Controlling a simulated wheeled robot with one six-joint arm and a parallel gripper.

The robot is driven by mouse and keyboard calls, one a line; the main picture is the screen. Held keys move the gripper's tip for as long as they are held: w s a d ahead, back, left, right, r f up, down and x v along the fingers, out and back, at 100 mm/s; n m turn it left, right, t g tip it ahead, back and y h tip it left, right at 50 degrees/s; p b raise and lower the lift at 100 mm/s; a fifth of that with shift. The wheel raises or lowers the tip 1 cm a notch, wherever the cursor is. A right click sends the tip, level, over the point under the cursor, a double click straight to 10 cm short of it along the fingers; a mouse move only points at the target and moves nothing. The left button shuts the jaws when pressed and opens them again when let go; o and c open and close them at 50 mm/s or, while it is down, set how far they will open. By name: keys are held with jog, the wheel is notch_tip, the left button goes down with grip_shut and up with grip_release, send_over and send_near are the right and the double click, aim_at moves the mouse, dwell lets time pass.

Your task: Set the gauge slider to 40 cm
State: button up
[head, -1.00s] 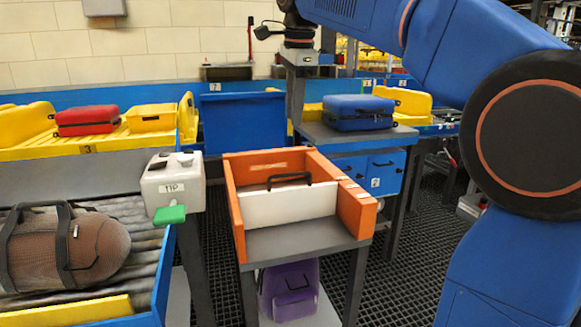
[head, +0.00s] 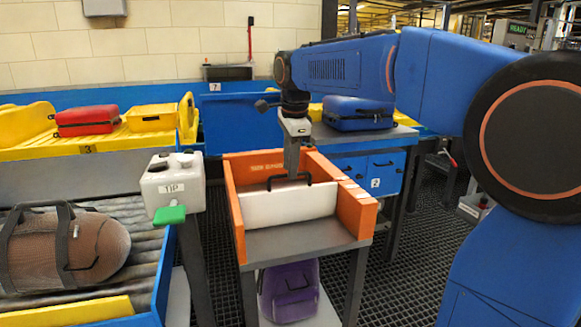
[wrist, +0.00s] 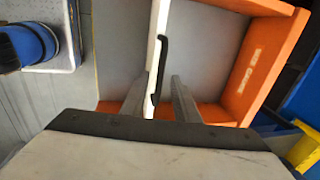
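The gauge is an orange-walled open frame (head: 365,210) on a grey stand, with a white slider panel (head: 290,208) across it. A black handle (head: 275,182) stands on the panel's top edge. My gripper (head: 291,172) points down at the handle and partly hides it. In the wrist view my gripper (wrist: 158,88) has its fingers apart, one on each side of the white panel (wrist: 154,50) and its black handle (wrist: 161,68). I cannot tell whether either finger touches the handle. Small marks show on the right orange wall, but their numbers are too small to read.
A white box labelled "TIP" with a green lever (head: 170,214) stands close on the left, near a brown bag (head: 60,245) on rollers. A blue suitcase (head: 358,112) lies on the table behind right. A purple backpack (head: 289,290) is on the shelf below.

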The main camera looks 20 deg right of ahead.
jog(key=shift+f, duration=0.35)
jog(key=shift+c, duration=0.7)
grip_shut()
jog(key=s, duration=1.2)
jog(key=shift+s, duration=0.15)
